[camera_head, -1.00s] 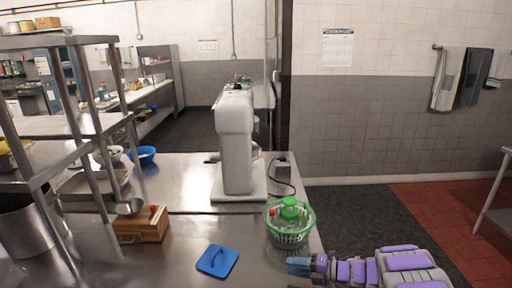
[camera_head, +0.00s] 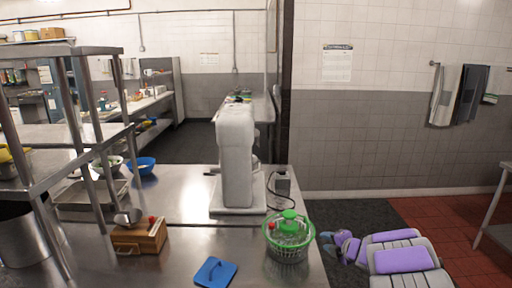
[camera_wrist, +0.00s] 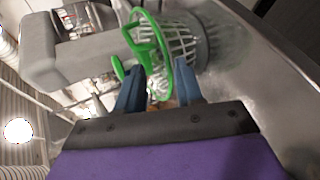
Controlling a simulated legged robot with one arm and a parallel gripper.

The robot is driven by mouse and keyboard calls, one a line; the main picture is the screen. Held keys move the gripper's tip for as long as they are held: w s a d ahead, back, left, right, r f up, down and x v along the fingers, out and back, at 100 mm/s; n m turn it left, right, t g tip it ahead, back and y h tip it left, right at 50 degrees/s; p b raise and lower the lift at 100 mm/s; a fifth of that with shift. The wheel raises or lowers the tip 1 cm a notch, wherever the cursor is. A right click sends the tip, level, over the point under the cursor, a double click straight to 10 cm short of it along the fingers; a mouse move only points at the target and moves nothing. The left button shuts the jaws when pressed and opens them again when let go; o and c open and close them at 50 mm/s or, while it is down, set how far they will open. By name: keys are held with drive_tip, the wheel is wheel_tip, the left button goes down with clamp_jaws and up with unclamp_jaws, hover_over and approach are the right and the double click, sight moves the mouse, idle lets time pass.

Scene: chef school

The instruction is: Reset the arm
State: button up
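My arm reaches in from the lower right of the head view, with purple and grey links. My gripper (camera_head: 327,246) has blue fingers and hangs just right of the counter edge, beside a clear salad spinner with a green rim and knob (camera_head: 288,237). In the wrist view my gripper (camera_wrist: 158,84) has its two fingers apart with nothing held between them. The spinner (camera_wrist: 188,42) shows tilted beyond the fingertips there. I cannot tell exactly how wide the gap to it is.
A steel counter (camera_head: 190,243) holds a white stand mixer (camera_head: 236,160), a blue lid-like item (camera_head: 215,272) and a wooden box (camera_head: 140,236). Steel shelving (camera_head: 60,160) stands at the left. Open floor (camera_head: 370,213) lies right of the counter, with another steel table (camera_head: 494,232) at the far right.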

drive_tip(key=s+d+r+m+h, duration=0.5)
drive_tip(key=d+r+m+h, duration=0.3)
drive_tip(key=r, duration=0.3)
drive_tip(key=s+d+r+m+g+h, duration=0.1)
drive_tip(key=s+r+m+g+h, duration=0.2)
drive_tip(key=s+m, duration=0.55)
drive_tip(key=s+a+f+m+g+y, duration=0.1)
drive_tip(key=s+a+m+g+y, duration=0.1)
drive_tip(key=s+a, duration=0.5)
drive_tip(key=s+a+f+m+g+y, duration=0.2)
drive_tip(key=s+a, duration=0.4)
drive_tip(key=s, duration=1.4)
drive_tip(key=s+a+f+m+g+y, duration=0.2)
drive_tip(key=s+a+g, duration=0.4)
drive_tip(key=s, duration=0.8)
drive_tip(key=shift+s+a+f+m, duration=0.15)
drive_tip(key=shift+a+f+m, duration=0.05)
drive_tip(key=shift+a+m, duration=0.55)
